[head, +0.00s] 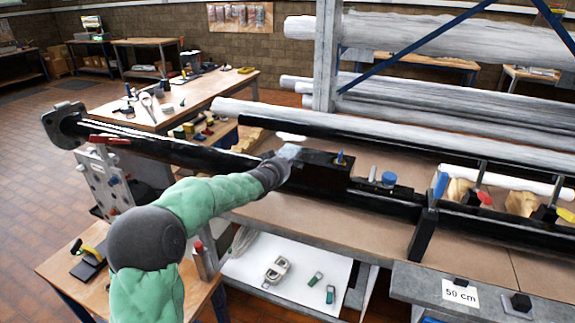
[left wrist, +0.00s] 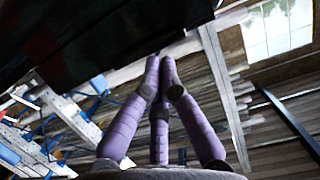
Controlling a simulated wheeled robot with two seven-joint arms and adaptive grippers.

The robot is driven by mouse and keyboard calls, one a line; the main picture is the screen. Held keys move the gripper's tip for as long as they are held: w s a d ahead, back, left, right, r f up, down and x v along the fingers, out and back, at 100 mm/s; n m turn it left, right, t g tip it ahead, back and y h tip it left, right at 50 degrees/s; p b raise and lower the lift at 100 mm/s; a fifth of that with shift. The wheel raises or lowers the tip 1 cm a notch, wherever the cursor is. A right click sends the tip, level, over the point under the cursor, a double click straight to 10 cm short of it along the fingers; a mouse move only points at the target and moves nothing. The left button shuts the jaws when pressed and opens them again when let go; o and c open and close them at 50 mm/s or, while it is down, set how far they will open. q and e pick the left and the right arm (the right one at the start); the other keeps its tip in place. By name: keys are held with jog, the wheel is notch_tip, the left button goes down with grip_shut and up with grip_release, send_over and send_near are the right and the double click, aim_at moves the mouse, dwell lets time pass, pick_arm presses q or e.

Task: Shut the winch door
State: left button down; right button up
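A long black mast (head: 165,148) lies across the bench with a flange (head: 66,122) at its left end. A black box-shaped part (head: 322,180) stands at its middle; I cannot tell for sure which part is the winch door or how far it is open. My left gripper (head: 288,153) is at the left end of this box, its tips blurred against it. In the left wrist view the purple fingers of my left gripper (left wrist: 160,62) come together at the tips, with nothing seen between them. A dark surface (left wrist: 90,45) hangs close at upper left there. My right gripper is not in view.
Pale long tubes (head: 400,125) lie on a rack behind the mast. A blue cylinder (head: 388,178) and clamps with red and yellow handles (head: 484,197) are to the right. A white lower shelf (head: 300,262) holds small tools. A "50 cm" sign (head: 460,292) is at front right.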

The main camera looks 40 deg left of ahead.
pick_arm(q)
jog(key=shift+s+d+f, duration=0.1)
jog(key=shift+d+f, duration=0.1)
jog(key=shift+f, duration=0.85)
notch_tip(320, 180, up, 5)
jog(key=p, duration=0.2)
jog(key=s+d+f+p, duration=0.2)
jog(key=s, duration=0.7)
jog(key=s+d+f+g+h, duration=0.1)
jog(key=d+f+g+h, duration=0.1)
jog(key=d+f, duration=0.65)
jog(key=s+d+f+g+h, duration=0.15)
jog(key=d+f, duration=0.35)
jog(key=f, duration=0.7)
jog(key=s+d+f+g+h, duration=0.25)
jog(key=d+f, duration=0.35)
jog(key=f, duration=0.4)
jog(key=s+d+f+g, duration=0.4)
jog(key=s+d+f, duration=0.4)
jog(key=s, duration=0.3)
jog(key=s+d+f+g+h, duration=0.1)
jog(key=s+d+f+g, duration=0.3)
jog(key=s+d+f, duration=0.4)
jog(key=s, duration=0.3)
jog(key=shift+s+d+h, duration=0.15)
jog(key=shift+d+h, duration=0.15)
